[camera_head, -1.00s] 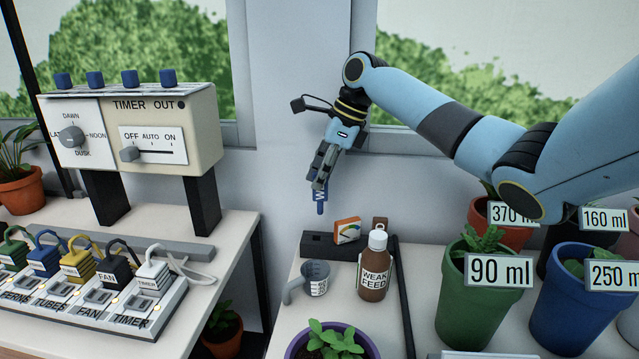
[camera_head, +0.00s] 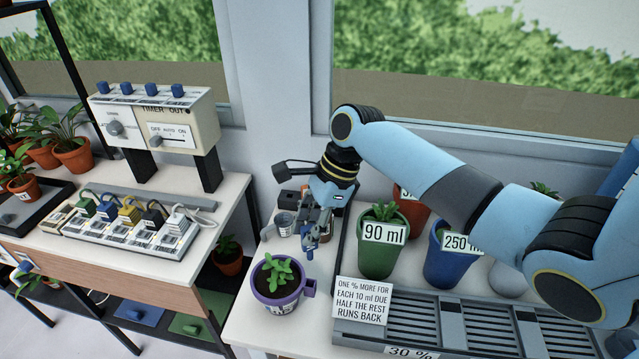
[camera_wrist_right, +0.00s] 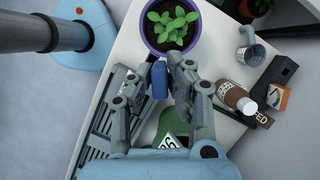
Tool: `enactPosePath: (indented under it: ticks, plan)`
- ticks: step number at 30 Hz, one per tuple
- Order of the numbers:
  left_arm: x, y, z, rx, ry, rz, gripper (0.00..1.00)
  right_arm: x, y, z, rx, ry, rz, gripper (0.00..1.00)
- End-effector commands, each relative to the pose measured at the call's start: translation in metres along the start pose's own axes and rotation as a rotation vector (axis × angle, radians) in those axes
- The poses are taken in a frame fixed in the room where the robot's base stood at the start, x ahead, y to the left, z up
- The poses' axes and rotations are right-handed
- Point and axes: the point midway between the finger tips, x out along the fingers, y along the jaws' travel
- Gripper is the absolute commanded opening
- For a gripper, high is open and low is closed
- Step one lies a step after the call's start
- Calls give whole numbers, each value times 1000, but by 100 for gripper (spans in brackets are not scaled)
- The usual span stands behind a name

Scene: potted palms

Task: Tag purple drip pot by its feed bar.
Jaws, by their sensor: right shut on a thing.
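The purple pot (camera_head: 259,293) stands on the white bench with a leafy green seedling in it. A small purple holder (camera_head: 310,288) juts from its right side, and a white label (camera_head: 283,308) is on its front, too small to read. My right gripper (camera_head: 313,228) is shut on a blue tag (camera_head: 309,252), which hangs down just behind and right of the pot, apart from it. In the right wrist view the blue tag (camera_wrist_right: 159,80) shows between the fingertips, beside the purple rim (camera_wrist_right: 148,40). My left gripper is not in view.
The green 90 ml pot (camera_head: 379,255), a notice card (camera_head: 362,303) and a slatted tray (camera_head: 450,322) lie to the right.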

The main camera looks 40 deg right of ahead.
Motion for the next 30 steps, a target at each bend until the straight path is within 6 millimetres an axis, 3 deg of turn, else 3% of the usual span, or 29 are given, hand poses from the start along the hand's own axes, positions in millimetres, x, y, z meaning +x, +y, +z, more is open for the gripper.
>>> enactPosePath:
  ticks: [1, 4, 12, 18, 30]
  plan:
    - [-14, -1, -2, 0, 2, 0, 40, -7, 8, 8, -1, -2, 2, 0]
    - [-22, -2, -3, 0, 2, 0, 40, -8, 16, 12, -1, 0, 2, 0]
    - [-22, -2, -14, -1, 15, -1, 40, -6, 20, 10, -1, 0, 0, 0]
    - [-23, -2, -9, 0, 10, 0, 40, -7, 20, 10, -2, 0, 2, 0]
    - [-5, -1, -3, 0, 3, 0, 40, 30, 20, -5, -1, 0, 3, 0]
